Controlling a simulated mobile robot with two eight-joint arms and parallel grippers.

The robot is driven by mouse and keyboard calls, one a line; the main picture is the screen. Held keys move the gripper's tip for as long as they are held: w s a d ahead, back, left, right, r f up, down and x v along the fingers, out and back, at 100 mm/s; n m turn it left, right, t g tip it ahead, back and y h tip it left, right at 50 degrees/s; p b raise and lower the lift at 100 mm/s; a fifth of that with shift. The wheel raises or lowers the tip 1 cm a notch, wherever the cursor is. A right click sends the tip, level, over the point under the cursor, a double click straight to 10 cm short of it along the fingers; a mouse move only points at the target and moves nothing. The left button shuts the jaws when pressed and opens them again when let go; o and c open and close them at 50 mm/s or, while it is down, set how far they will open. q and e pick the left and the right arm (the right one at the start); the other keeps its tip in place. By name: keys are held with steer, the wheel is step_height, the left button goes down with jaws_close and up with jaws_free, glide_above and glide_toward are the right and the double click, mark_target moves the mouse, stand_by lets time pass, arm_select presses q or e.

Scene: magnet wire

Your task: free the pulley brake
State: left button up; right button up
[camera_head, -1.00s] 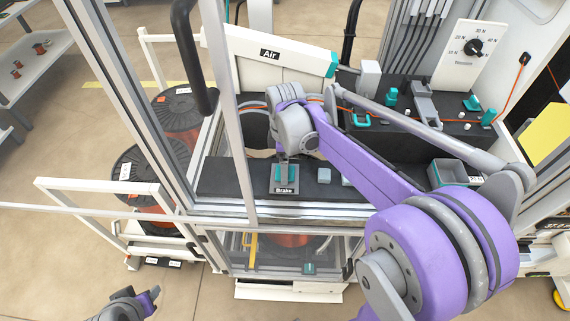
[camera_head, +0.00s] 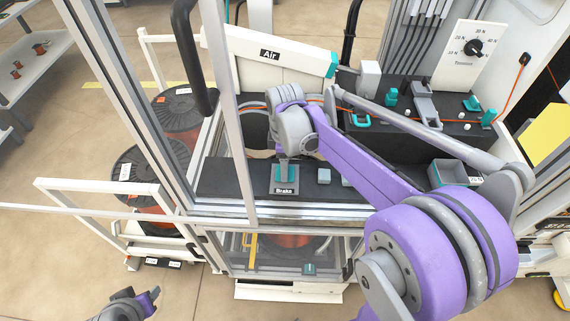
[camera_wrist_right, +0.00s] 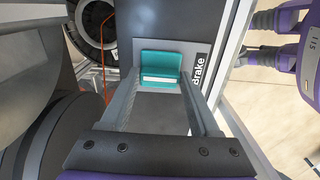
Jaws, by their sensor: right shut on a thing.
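The pulley brake (camera_head: 285,186) is a teal part on a grey plate labelled "Brake", on the dark bench top. In the right wrist view, the teal brake piece (camera_wrist_right: 161,63) has a pale strip along its lower side and lies between the fingertips. My right gripper (camera_head: 284,163) reaches down over the brake from above and is shut on it. The gripper and wrist partly hide its upper part in the head view. My left gripper (camera_head: 138,300) is at the bottom left, low and away from the bench; its jaw opening is unclear.
A clear-panelled frame with an upright post (camera_head: 236,120) stands left of the brake. A small grey block (camera_head: 324,176) sits right of it. A white "Air" box (camera_head: 270,58) is behind. Copper wire spools (camera_head: 150,172) stand left. An orange wire (camera_head: 400,118) runs across the back.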

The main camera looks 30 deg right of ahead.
arm_select(q)
steer(key=shift+f, duration=0.1)
arm_select(e)
steer(key=shift+m, duration=0.4)
steer(key=m, duration=0.4)
steer(key=shift+b, duration=0.35)
steer(key=m, duration=0.4)
steer(key=shift+m, duration=0.3)
steer(key=m+b, duration=0.1)
steer(key=m, duration=0.3)
arm_select(q)
steer(key=shift+s+f, duration=0.25)
steer(key=shift+f, duration=0.4)
steer(key=shift+s+f, duration=0.25)
steer(key=shift+f, duration=0.35)
arm_select(e)
steer(key=shift+m, duration=2.2)
steer(key=o, duration=1.4)
steer(key=shift+c, duration=0.2)
